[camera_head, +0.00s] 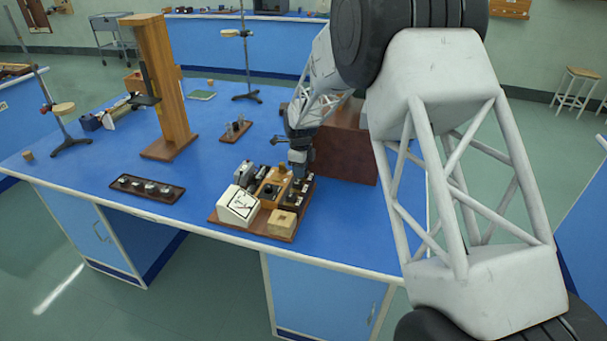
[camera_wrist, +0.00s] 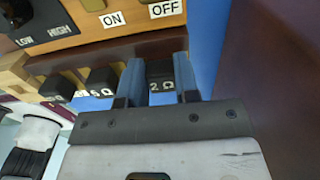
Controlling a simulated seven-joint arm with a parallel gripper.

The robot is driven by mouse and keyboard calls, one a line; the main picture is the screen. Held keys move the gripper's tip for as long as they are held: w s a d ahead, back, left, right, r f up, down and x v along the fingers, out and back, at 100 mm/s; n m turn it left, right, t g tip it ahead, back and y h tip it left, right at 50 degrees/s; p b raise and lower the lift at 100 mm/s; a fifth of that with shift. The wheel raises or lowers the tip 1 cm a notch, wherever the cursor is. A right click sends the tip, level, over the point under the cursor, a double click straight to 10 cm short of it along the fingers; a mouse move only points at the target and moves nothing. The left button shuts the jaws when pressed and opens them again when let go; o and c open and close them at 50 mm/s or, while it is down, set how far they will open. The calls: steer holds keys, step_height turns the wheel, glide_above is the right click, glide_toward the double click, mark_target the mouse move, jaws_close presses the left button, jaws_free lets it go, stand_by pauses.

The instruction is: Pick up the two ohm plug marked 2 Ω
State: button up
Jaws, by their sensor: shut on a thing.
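The two ohm plug (camera_wrist: 161,84) is a dark block marked 2 Ω in white. In the wrist view it sits between the two fingers of my gripper (camera_wrist: 160,88), which are shut on it. In the head view my gripper (camera_head: 298,172) is at the right end of the wooden apparatus board, and the plug is too small to tell there. A plug marked 5 Ω (camera_wrist: 102,82) stands just left of my gripper in the wrist view, with another dark plug (camera_wrist: 57,88) farther left. I cannot tell whether the 2 Ω plug still touches its holder.
The apparatus board (camera_head: 252,226) carries a white meter (camera_head: 238,205) and a pale wooden block (camera_head: 282,222). ON and OFF labels (camera_wrist: 113,19) mark the wooden box beyond my fingers. A brown box (camera_head: 345,150) stands close right of my gripper.

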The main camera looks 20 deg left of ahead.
steer(key=shift+r, duration=0.15)
steer(key=shift+r, duration=0.85)
steer(key=shift+s+d+r, duration=0.1)
steer(key=shift+s+r, duration=0.1)
steer(key=shift+r, duration=0.6)
steer(key=s+d+r, duration=0.1)
steer(key=s+d, duration=0.6)
steer(key=s, duration=0.6)
steer(key=shift+s+d+r, duration=0.2)
steer(key=shift+s+d, duration=0.05)
steer(key=shift+d, duration=0.15)
